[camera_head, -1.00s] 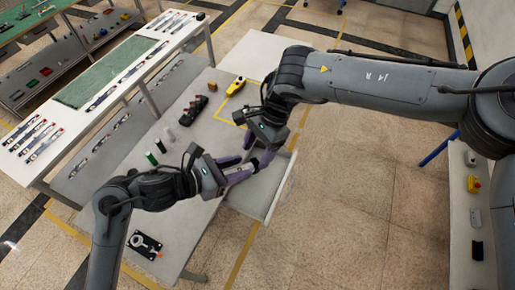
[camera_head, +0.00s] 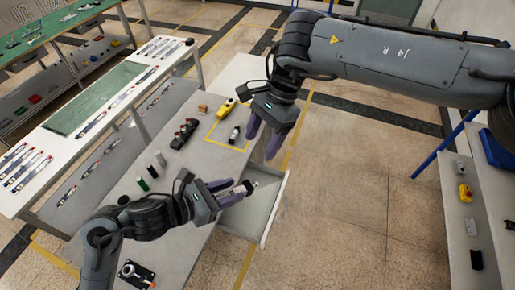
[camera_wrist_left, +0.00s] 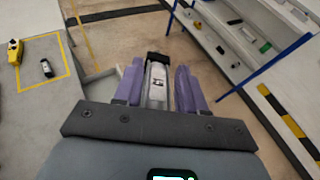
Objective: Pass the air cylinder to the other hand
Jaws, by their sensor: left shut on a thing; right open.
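The air cylinder, a silver body with a black end cap, is between the purple fingers of my left gripper (camera_head: 236,190). In the left wrist view the cylinder (camera_wrist_left: 157,88) points straight out, with a printed label on its side and the black cap at the far end. My left gripper (camera_wrist_left: 158,88) is shut on it, above the grey drawer or tray area. My right gripper (camera_head: 264,138) is open and empty, up and to the right of the left one, its purple fingers pointing down. The two grippers are apart.
A yellow-taped square (camera_head: 211,138) on the grey bench holds a yellow device (camera_head: 226,108) and a small black-and-silver part (camera_head: 234,134). A black block (camera_head: 184,133) and several small cylinders stand left of it. An open drawer (camera_head: 266,212) juts out at the bench's right edge.

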